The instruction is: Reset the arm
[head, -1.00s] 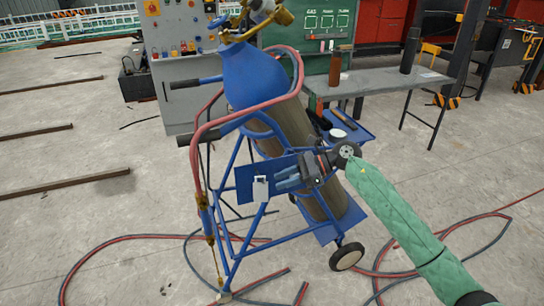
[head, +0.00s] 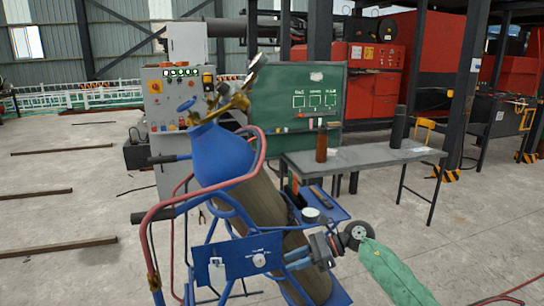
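My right arm comes in from the lower right in a green sleeve. My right gripper (head: 288,260) is in front of the gas cylinder cart, with its fingers pointing left toward the cart's blue plate (head: 238,260). Two bluish fingers show with a small gap between them and nothing seen held. I cannot tell whether they touch the cart. My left gripper is out of view.
A blue-topped gas cylinder (head: 218,155) leans in the cart, with a red hose (head: 205,193) looping around it. Behind stand a grey table (head: 365,157), a green board (head: 300,98) and a control cabinet (head: 172,105). Open floor with steel bars lies left.

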